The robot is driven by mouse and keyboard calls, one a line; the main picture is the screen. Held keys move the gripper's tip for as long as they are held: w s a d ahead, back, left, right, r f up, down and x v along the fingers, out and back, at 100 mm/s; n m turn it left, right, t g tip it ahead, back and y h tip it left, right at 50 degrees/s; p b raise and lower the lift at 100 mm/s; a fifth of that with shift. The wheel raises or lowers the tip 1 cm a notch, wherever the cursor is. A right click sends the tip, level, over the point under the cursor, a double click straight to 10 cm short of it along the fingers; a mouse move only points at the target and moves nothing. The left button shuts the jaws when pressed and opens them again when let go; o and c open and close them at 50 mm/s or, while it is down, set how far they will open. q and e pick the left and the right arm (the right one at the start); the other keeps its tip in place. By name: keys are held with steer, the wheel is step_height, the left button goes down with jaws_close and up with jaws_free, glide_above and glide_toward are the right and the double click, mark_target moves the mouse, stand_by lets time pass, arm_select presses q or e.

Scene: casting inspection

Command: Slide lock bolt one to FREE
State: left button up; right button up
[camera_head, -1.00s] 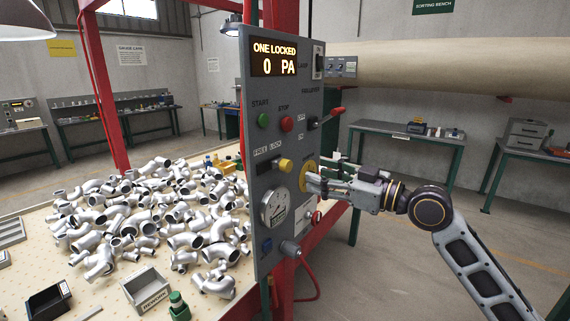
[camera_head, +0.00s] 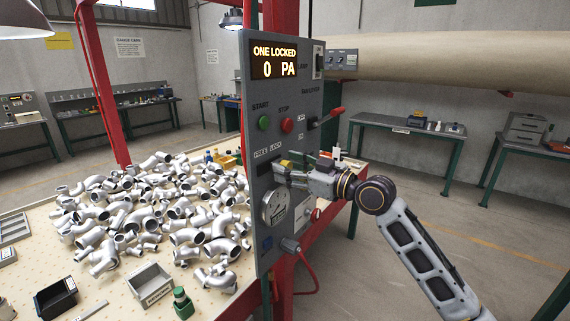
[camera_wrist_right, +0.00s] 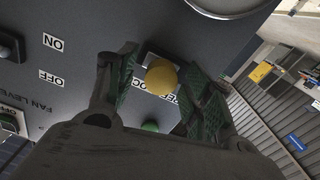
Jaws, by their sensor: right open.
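The control panel (camera_head: 290,120) has a display reading ONE LOCKED and 0 PA. Its yellow bolt knob (camera_head: 287,163) sits at the right, LOCK end of the slot under the FREE and LOCK labels. My right gripper (camera_head: 283,174) is at the knob and partly hides it. In the right wrist view the yellow knob (camera_wrist_right: 161,77) stands between the two open fingers (camera_wrist_right: 165,72), with gaps visible beside it. My left gripper is in neither view.
The green START button (camera_head: 264,123) and red STOP button (camera_head: 287,125) sit above the slot, with a red-handled lever (camera_head: 333,113) to the right. A gauge (camera_head: 274,207) is just below the gripper. Pipe castings (camera_head: 150,205) cover the table left of the panel.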

steer(key=shift+x, duration=0.85)
jaws_close()
